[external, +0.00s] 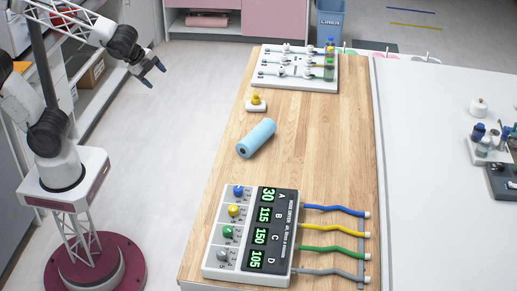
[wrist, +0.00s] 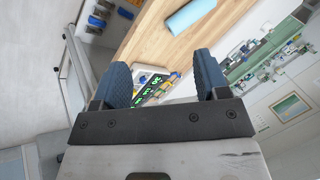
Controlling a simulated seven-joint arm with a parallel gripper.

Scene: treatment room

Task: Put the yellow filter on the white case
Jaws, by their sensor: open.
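A small yellow-topped piece (external: 256,98), which looks like the yellow filter, sits upright on a small white block (external: 256,107) on the wooden table in the external view. I cannot tell whether this block is the white case or part of the filter. My gripper (external: 148,75) is open and empty, up in the air left of the table and well apart from the yellow piece. Its two blue fingers (wrist: 160,64) stand wide apart in the wrist view. The yellow piece cannot be made out in the wrist view.
A blue roll (external: 256,138) lies near the yellow piece; it also shows in the wrist view (wrist: 190,15). A white device (external: 216,240) with green displays and coloured tubes stands at the front. A white syringe rack (external: 298,80) stands at the back.

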